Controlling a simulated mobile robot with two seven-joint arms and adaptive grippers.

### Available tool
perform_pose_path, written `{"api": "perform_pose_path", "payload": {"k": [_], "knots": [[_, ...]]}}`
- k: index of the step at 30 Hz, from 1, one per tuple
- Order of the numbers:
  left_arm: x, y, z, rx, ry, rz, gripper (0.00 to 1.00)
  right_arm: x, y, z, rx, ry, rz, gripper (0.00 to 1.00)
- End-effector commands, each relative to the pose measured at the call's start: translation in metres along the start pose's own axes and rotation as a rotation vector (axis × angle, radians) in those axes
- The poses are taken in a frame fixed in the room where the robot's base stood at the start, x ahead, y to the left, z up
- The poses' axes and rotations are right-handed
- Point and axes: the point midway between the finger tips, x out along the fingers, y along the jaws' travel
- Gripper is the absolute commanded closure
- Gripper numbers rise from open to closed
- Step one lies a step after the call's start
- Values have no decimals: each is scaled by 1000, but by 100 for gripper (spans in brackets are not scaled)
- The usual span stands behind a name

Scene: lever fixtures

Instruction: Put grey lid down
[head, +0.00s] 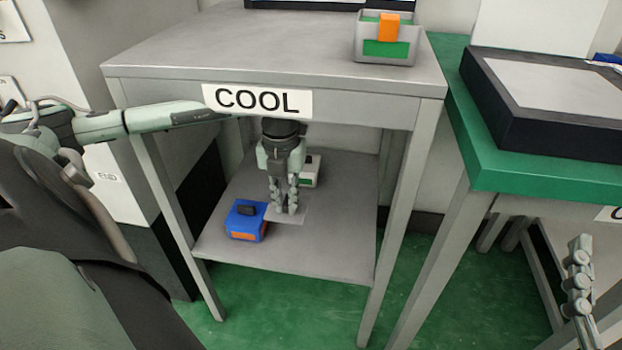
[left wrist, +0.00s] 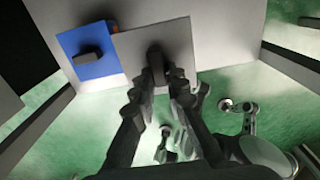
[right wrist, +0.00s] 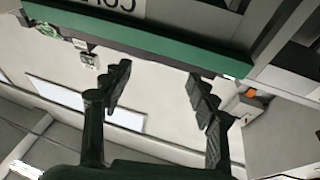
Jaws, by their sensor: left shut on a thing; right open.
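The grey lid (left wrist: 130,48) is a flat square plate with a dark handle, seen in the left wrist view. In the head view the grey lid (head: 291,216) shows just under my left gripper (head: 284,205), low over the lower shelf (head: 330,245) of the COOL table. My left gripper (left wrist: 155,85) is shut on the lid's handle. I cannot tell whether the lid touches the shelf. My right gripper (head: 578,285) is at the lower right, away from the table. In the right wrist view my right gripper (right wrist: 158,90) is open and empty.
A blue box (head: 246,220) with a dark handle sits left of the lid on the shelf. A pale box (head: 312,170) stands behind my left gripper. Table legs and the tabletop edge surround the shelf. The shelf's right part is clear. A grey bin (head: 386,50) stands on the tabletop.

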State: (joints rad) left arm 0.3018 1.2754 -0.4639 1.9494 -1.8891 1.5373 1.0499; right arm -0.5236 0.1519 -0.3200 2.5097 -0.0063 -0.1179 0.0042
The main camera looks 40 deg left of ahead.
Motion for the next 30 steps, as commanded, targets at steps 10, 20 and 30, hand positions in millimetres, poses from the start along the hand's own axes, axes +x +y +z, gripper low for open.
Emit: {"api": "perform_pose_path", "payload": {"k": [10, 20, 30], "knots": [[28, -49, 4, 3, 3, -8, 100, -1, -5, -13, 15, 72, -9, 41], [66, -109, 10, 2, 2, -2, 100, -1, -3, -29, 10, 173, -6, 41], [102, -116, 10, 1, 3, 1, 100, -4, 0, -41, 5, 266, -2, 41]]}}
